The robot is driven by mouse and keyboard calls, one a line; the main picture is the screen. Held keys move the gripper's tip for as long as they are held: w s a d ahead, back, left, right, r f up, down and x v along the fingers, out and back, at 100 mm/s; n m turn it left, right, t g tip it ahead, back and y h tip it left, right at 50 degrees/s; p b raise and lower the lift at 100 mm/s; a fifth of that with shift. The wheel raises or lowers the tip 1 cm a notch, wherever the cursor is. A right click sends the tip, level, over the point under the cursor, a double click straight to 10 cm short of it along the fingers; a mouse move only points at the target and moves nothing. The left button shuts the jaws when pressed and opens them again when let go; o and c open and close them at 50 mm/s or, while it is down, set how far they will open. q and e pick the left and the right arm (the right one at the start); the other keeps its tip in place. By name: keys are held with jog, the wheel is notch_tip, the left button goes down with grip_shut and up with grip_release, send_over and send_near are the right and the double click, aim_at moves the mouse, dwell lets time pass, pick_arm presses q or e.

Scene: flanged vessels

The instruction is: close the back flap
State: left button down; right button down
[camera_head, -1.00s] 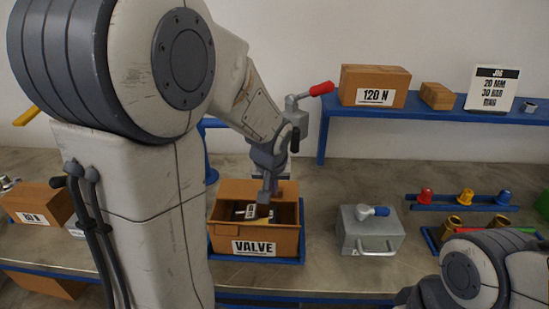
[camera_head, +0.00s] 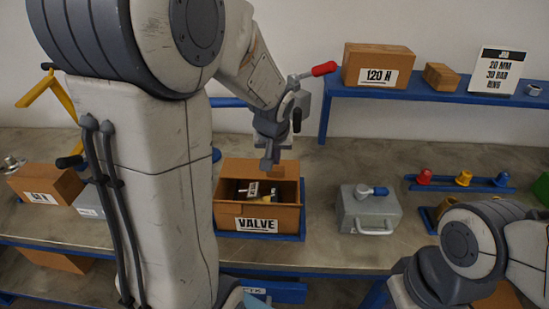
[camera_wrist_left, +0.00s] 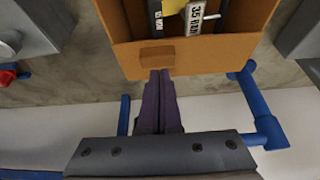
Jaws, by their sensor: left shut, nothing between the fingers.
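The open cardboard box labelled VALVE (camera_head: 228,208) stands on the bench, with small labelled items inside. Its back flap (camera_head: 236,169) stands up at the far side of the opening. In the left wrist view the box's orange-brown back panel (camera_wrist_left: 195,60) carries a small brown tab (camera_wrist_left: 157,56). My left gripper (camera_head: 267,164) is shut and empty at the back edge of the box, pointing down. In the left wrist view its dark fingertips (camera_wrist_left: 158,76) are close to the tab; I cannot tell whether they touch it. My right gripper is out of view.
A grey metal case (camera_head: 368,212) stands to the right of the box. Blue tubing (camera_wrist_left: 258,110) is near the gripper in the left wrist view. Bare bench lies between box and case.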

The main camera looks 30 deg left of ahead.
pick_arm(q)
jog(key=s+d+f+v, duration=0.1)
jog(key=s+v, duration=0.1)
jog(key=v, duration=1)
jog(key=s+d+f+m+g+h, duration=0.1)
jog(key=s+d+f+m+g, duration=0.1)
jog(key=s+d+f+m, duration=0.2)
jog(key=s+d+f+m+g+h, duration=0.2)
jog(key=s+d+f+m, duration=0.3)
jog(key=s+d, duration=0.8)
jog(key=d+m, duration=0.3)
jog(key=shift+m, duration=0.3)
